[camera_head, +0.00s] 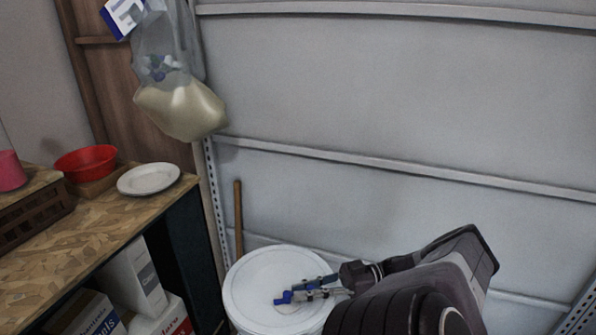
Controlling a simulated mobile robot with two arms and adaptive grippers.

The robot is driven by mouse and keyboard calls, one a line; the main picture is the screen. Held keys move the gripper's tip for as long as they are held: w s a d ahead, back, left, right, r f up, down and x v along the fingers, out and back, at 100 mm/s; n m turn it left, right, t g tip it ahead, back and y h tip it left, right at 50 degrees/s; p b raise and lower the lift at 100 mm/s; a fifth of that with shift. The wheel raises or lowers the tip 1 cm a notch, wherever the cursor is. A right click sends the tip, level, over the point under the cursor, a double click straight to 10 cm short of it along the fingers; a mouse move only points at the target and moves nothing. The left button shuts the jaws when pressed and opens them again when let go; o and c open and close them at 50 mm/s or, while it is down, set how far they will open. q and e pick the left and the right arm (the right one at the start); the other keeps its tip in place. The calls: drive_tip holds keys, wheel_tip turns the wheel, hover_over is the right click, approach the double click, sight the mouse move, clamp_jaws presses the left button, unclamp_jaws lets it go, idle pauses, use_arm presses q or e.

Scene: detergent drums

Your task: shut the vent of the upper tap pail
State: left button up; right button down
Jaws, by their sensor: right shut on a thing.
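The white pail (262,275) stands at the bottom centre, its round lid facing up. My right gripper (284,297) reaches in from the lower right over the lid. Its blue fingertips are closed together on a small part near the lid's middle. That part is mostly hidden by the fingers, so I cannot tell whether it is the vent or how it is turned. The tap is not visible from here. My left gripper is not in view.
A wooden counter (90,245) at the left holds a red bowl (88,161) and a white plate (148,179). Boxes (134,280) sit below it. A clear bag (180,105) hangs above. A wooden stick (238,215) stands behind the pail, against the grey wall.

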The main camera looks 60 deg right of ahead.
drive_tip(key=shift+s+a+f, duration=0.15)
drive_tip(key=shift+f, duration=0.05)
drive_tip(key=c, duration=2)
unclamp_jaws()
drive_tip(key=shift+c, duration=0.2)
drive_tip(key=shift+r, duration=0.1)
drive_tip(key=shift+v, duration=3.7)
